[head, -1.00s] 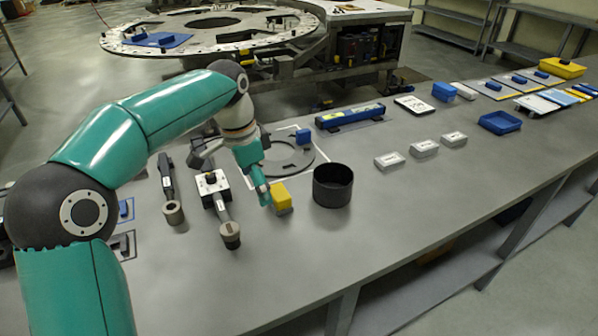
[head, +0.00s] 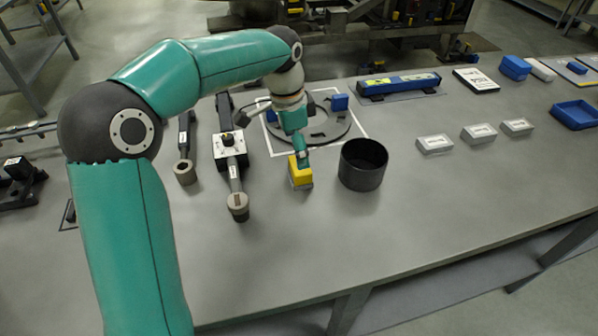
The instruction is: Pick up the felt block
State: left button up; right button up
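A small yellow block (head: 299,177) with a paler strip along its bottom stands on the grey bench, left of the black cup. It is the likely felt block, though its material is too small to tell. My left gripper (head: 302,161) comes down from behind, with its teal fingers at the top and back of the block. The fingers overlap the block in the picture. Their gap and any grip are too small to tell. My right gripper is not in view.
An open black cup (head: 363,164) stands close right of the block. Tools with round grey ends (head: 237,205) lie to the left. A dark ring plate (head: 330,128) lies behind. Pale small boxes (head: 434,143) stand to the right. The bench front is clear.

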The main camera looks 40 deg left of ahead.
pick_arm(q)
jog(key=shift+w+d+f, duration=0.1)
jog(key=shift+w+f, duration=0.05)
jog(key=shift+f, duration=0.95)
jog(key=shift+w+d+f, duration=0.1)
jog(key=shift+f, duration=0.95)
jog(key=shift+w+d+f, duration=0.1)
jog(key=shift+w+f, duration=0.05)
jog(key=shift+f, duration=0.95)
jog(key=shift+c, duration=0.3)
jog(key=c, duration=1.2)
jog(key=shift+o, duration=0.2)
jog(key=shift+r, duration=0.1)
notch_tip(320, 180, up, 20)
jog(key=p, duration=0.3)
